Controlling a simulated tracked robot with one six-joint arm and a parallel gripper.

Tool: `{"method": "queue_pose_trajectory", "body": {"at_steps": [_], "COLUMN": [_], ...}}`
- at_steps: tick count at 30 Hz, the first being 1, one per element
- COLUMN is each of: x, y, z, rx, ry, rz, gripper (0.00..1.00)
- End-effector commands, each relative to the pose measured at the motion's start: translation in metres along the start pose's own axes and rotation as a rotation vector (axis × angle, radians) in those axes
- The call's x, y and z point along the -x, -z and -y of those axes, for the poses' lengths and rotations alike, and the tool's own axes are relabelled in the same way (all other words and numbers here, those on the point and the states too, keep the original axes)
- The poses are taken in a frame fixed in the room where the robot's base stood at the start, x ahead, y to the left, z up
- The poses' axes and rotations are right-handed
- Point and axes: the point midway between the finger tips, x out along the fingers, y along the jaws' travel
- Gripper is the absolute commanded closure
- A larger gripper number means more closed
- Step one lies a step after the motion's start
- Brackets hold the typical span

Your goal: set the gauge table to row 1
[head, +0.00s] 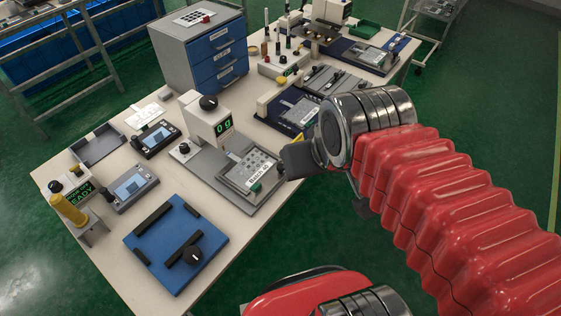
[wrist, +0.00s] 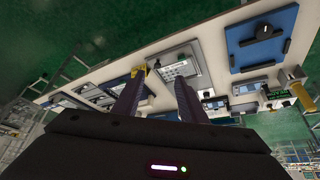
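I cannot tell for sure which item is the gauge table. A grey slide-like base (head: 213,172) carries a framed keypad film (head: 250,170) with a grid of keys and a white label. Behind it stands a white post with a black knob (head: 208,102) and a green "0 g" display (head: 223,127). My gripper (head: 296,160) hangs to the right of the film frame in the head view, above the table. In the wrist view its two dark fingers (wrist: 158,85) are apart with nothing between them. The keypad film (wrist: 180,69) shows beyond the fingertips there, upside down.
A blue plate with black bars and a knob (head: 175,243) lies at the front. Two small screen units (head: 131,187) (head: 155,138), a grey tray (head: 98,146) and a yellow-handled device (head: 68,209) stand at left. A drawer cabinet (head: 200,45) stands behind. More fixtures (head: 300,108) crowd the right.

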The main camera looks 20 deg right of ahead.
Motion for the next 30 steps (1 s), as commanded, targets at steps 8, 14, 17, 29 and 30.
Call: {"method": "queue_pose_trajectory", "body": {"at_steps": [8,14,17,29,30], "x": [-0.007,-0.02,-0.029,-0.078,-0.084], "y": [0.017,0.042,0.054,0.098,0.102], "z": [0.001,0.0,0.0,-0.002,-0.002], "rx": [0.146,0.358,0.468,0.902,0.946], "ry": [0.006,0.024,0.041,0.148,0.163], "rz": [0.055,0.129,0.165,0.3,0.312], "gripper": [0.61,0.61,0.61,0.61,0.61]}}
